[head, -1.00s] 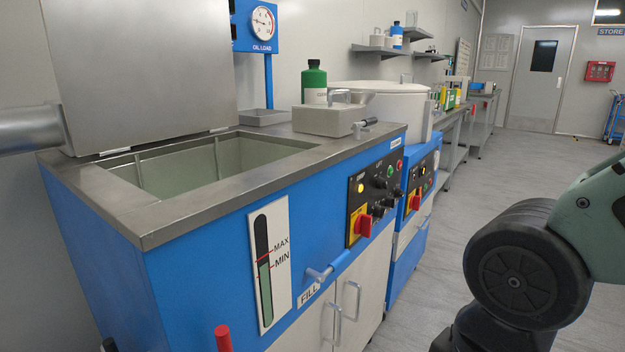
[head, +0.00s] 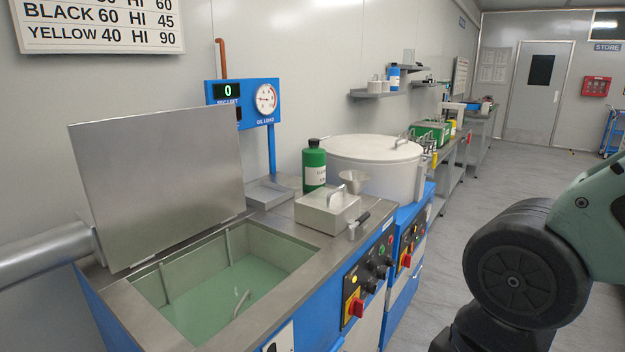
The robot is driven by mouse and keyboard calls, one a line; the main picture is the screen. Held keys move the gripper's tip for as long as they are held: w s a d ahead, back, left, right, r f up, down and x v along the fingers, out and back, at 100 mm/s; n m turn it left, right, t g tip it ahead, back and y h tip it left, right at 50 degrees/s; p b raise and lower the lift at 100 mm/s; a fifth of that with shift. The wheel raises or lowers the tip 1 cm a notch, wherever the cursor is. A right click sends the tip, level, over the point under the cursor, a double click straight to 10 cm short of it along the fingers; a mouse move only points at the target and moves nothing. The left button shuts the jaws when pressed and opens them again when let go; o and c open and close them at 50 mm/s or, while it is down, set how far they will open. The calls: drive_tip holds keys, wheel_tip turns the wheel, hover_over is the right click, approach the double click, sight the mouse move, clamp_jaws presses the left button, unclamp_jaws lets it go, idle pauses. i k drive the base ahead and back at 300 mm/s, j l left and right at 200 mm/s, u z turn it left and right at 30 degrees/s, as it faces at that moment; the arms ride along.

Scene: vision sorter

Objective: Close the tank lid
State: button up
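The tank lid (head: 165,185) is a flat grey metal panel standing open, tilted up along the far left side of the tank. The tank (head: 130,305) has a grey metal rim and a blue body. Pale green liquid (head: 225,292) shows inside, with a thin bent metal piece sticking up from it. My gripper is not in view; only a part of my arm shows at the right.
A grey box with a handle (head: 327,212), a green bottle (head: 314,166) and a funnel (head: 354,182) stand right of the opening. A large grey pipe (head: 45,255) runs at the left. A round lidded vessel (head: 375,165) stands beyond.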

sight(151, 182)
drive_tip(key=u, duration=0.8)
